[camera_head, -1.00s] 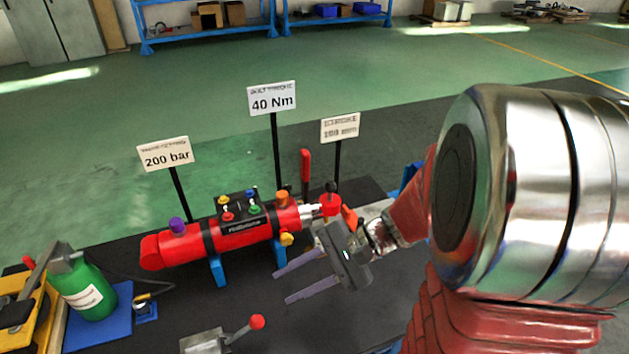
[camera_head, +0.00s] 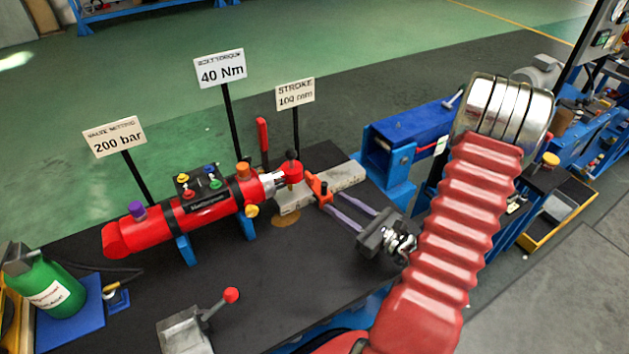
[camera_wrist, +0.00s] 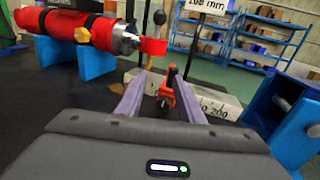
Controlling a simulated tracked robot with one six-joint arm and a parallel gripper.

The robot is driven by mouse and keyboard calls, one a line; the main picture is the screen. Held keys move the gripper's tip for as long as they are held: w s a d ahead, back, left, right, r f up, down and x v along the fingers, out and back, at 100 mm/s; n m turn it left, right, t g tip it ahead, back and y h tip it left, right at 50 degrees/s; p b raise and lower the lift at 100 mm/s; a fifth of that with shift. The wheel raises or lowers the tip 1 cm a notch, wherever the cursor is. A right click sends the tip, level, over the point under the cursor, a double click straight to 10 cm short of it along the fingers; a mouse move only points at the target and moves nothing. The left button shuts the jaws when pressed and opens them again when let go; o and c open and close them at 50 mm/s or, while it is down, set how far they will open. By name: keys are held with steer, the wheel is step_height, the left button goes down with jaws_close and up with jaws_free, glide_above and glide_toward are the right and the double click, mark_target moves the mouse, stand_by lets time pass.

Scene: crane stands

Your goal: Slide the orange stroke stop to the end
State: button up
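The orange stroke stop (camera_head: 320,188) sits on a pale marked scale bar (camera_head: 345,177), just right of the red end piece (camera_head: 291,172) on the cylinder's rod. My gripper (camera_head: 337,200) is open, with its two grey-purple fingers pointing at the stop from the front right. In the wrist view the stop (camera_wrist: 166,93) shows between the open fingers (camera_wrist: 162,84), near their tips. I cannot tell whether either finger touches it. Numbers show on the bar (camera_wrist: 222,106) to the right of the stop.
The red cylinder (camera_head: 205,212) lies on blue supports left of the bar. A red-knobbed lever (camera_head: 220,302) stands at the front and a green bottle (camera_head: 55,287) at the left. A blue vise-like block (camera_head: 405,140) is beyond the bar's right end. The dark bench between is clear.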

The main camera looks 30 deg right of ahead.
mark_target(315, 186)
steer(key=shift+s+d+f+m+h, duration=0.25)
steer(key=shift+d+f+m+h, duration=0.1)
steer(key=shift+d, duration=0.25)
steer(key=shift+s+d+f+m+h, duration=0.2)
steer(key=shift+d+f+m+h, duration=0.15)
steer(key=shift+d, duration=0.25)
steer(key=shift+r, duration=0.1)
steer(key=shift+w, duration=0.1)
steer(key=shift+w+a, duration=0.35)
steer(key=shift+w, duration=1.9)
steer(key=shift+w+a, duration=0.35)
steer(key=shift+w, duration=1.95)
steer(key=shift+w+a, duration=0.35)
steer(key=shift+w, duration=1.9)
steer(key=shift+c, duration=0.6)
jaws_close()
